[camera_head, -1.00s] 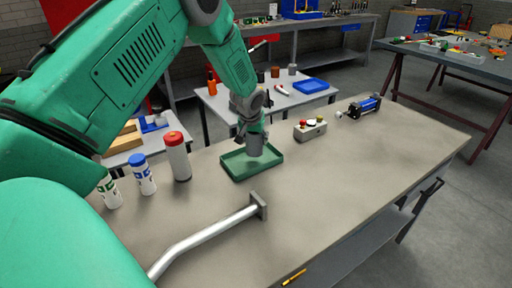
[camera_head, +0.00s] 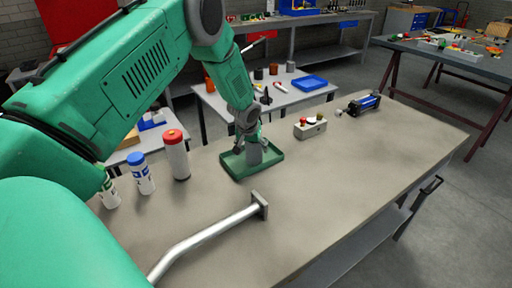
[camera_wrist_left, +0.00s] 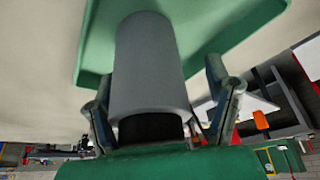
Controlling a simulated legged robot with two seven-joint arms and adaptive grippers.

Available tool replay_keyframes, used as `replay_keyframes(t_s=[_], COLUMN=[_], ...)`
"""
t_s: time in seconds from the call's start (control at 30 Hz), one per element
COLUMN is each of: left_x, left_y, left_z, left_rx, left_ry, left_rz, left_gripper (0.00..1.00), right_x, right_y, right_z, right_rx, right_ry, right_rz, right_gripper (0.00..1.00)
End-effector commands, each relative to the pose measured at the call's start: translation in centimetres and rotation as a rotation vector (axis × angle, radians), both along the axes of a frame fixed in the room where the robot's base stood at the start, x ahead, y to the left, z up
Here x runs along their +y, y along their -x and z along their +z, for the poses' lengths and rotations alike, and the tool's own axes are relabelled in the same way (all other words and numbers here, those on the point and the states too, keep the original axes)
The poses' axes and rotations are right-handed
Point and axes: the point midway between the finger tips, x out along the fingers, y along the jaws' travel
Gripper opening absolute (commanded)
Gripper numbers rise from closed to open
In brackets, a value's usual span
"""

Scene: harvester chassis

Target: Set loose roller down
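The loose roller is a plain grey cylinder (camera_head: 254,155) standing upright in the green tray (camera_head: 239,175) on the workbench. In the left wrist view the roller (camera_wrist_left: 150,60) fills the middle, with the tray wall (camera_wrist_left: 255,22) beyond it. My left gripper (camera_head: 250,141) is over the roller's upper end, its fingers spread to either side. In the left wrist view the fingers of this gripper (camera_wrist_left: 154,88) are open, with a clear gap between the right finger and the roller. The left finger is close to the roller; contact there is unclear. My right gripper is out of view.
A red-capped bottle (camera_head: 175,155) and a blue-capped bottle (camera_head: 141,173) stand left of the tray. A bent metal bar with a square plate (camera_head: 260,204) lies in front. A button box (camera_head: 310,127) and a blue-black cylinder part (camera_head: 363,104) are to the right.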

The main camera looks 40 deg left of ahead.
Motion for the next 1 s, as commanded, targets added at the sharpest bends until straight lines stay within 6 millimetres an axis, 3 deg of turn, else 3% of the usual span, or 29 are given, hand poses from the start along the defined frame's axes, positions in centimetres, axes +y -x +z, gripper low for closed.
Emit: replay_keyframes(t_s=[0.33,0.8,1.0], left_x=[-0.8,-1.9,-2.6], left_y=[0.0,2.9,3.8], left_z=[1.0,8.9,11.3], left_rx=[0.004,0.000,0.002], left_ry=[-0.013,-0.005,-0.006], left_rz=[0.000,0.001,0.000], left_gripper=[0.71,0.71,0.71], right_x=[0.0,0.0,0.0], right_y=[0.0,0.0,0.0], right_z=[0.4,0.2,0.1], right_rx=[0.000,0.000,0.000], right_ry=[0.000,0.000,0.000], right_rz=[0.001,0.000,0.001], right_gripper=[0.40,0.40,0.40])
